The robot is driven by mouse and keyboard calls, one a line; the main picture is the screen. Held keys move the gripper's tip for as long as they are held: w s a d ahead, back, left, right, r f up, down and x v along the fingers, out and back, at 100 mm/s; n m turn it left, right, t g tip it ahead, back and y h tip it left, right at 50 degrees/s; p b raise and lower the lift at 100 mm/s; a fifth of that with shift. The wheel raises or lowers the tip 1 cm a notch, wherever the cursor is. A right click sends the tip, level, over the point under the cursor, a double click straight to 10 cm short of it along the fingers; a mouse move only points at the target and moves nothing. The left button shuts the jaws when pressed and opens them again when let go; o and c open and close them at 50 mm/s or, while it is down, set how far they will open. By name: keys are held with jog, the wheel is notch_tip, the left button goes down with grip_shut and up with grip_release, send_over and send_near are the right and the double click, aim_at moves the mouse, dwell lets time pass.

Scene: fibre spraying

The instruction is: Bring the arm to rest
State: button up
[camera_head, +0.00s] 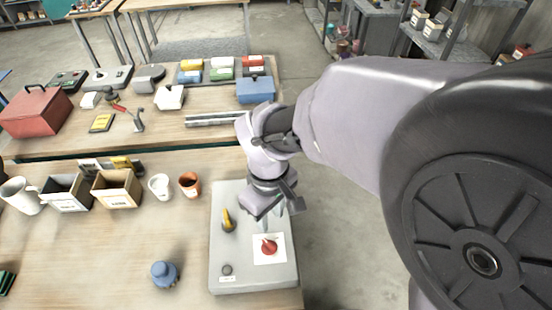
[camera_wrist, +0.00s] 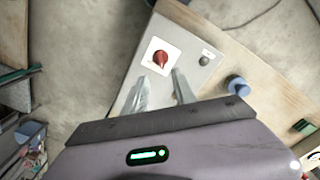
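My gripper (camera_head: 281,217) hangs above a light grey panel (camera_head: 224,272) at the right end of the wooden bench. In the wrist view my gripper (camera_wrist: 161,80) shows two fingers with a gap between them and nothing held. On the panel a red knob (camera_head: 269,246) sits on a white square, just beyond the fingertips. The same red knob shows in the wrist view (camera_wrist: 161,58). A yellow lever (camera_head: 228,220) stands on the panel's left part. A small dark button (camera_head: 227,270) sits near the front edge.
A blue knob-shaped object (camera_head: 164,274) stands left of the panel. A terracotta cup (camera_head: 190,184), a white cup (camera_head: 160,186) and two small bins (camera_head: 117,188) are farther left. A second bench with a red toolbox (camera_head: 36,110) lies behind. Open floor (camera_head: 345,230) is at right.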

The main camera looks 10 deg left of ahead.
jog(key=shift+r, duration=0.95)
jog(key=s+d+f+m+t+y+b, duration=0.1)
jog(key=s+d+m+t+b, duration=0.2)
jog(key=d+m+b, duration=0.4)
jog(key=s+d+f+m+t+y+b, duration=0.1)
jog(key=s+d+m+t+b, duration=0.1)
jog(key=d+m+b, duration=0.4)
jog(key=shift+s+d+m+t+b, duration=0.4)
jog(key=shift+s+d+m, duration=0.4)
jog(key=shift+d+m, duration=0.45)
jog(key=shift+d+r, duration=0.1)
jog(key=shift+d, duration=0.05)
